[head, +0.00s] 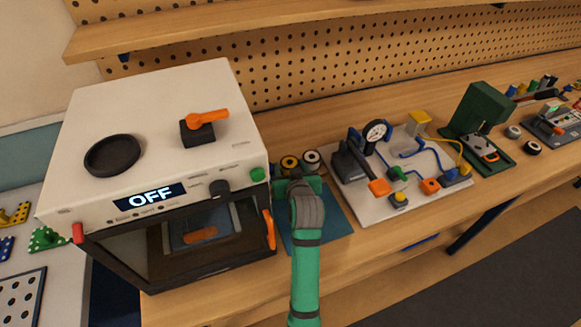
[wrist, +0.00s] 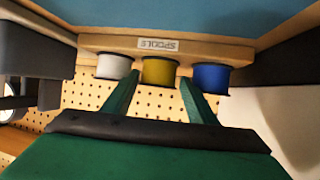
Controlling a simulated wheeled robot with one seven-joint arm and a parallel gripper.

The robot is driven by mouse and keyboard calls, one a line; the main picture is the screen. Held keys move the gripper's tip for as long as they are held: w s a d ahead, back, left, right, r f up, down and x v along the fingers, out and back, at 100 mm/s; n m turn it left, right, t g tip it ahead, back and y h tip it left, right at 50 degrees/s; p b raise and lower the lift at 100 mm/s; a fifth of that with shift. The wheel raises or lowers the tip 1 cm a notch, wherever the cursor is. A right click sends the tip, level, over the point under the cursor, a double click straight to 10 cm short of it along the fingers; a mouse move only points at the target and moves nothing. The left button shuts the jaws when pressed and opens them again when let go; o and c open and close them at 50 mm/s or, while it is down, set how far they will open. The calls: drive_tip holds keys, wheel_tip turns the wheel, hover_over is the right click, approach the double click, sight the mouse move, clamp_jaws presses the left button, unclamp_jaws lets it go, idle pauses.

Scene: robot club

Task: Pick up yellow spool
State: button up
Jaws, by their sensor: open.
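The yellow spool (wrist: 158,71) sits in the middle of a row on a wooden holder (wrist: 105,42), whose SPOOLS label appears upside down in the wrist view. A white spool (wrist: 114,66) is to its left and a blue spool (wrist: 210,77) to its right. My gripper (wrist: 159,82) is open, with its green fingers on either side of the yellow spool in the picture. I cannot tell how deep they reach. In the head view, the yellow spool (head: 290,163) and white spool (head: 311,158) show just beyond my gripper (head: 298,182); the blue spool is not visible there.
A white oven (head: 165,130) reading OFF stands close on the left. A board with a gauge and blue tubing (head: 365,205) lies on the right. A blue mat (head: 325,224) lies under my arm. A pegboard wall (head: 300,70) and shelf (head: 200,28) rise behind.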

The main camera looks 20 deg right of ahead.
drive_tip(key=shift+c, duration=0.3)
drive_tip(key=shift+d, duration=0.1)
drive_tip(key=c, duration=0.7)
drive_tip(key=shift+c, duration=0.2)
drive_tip(key=shift+w+r, duration=0.1)
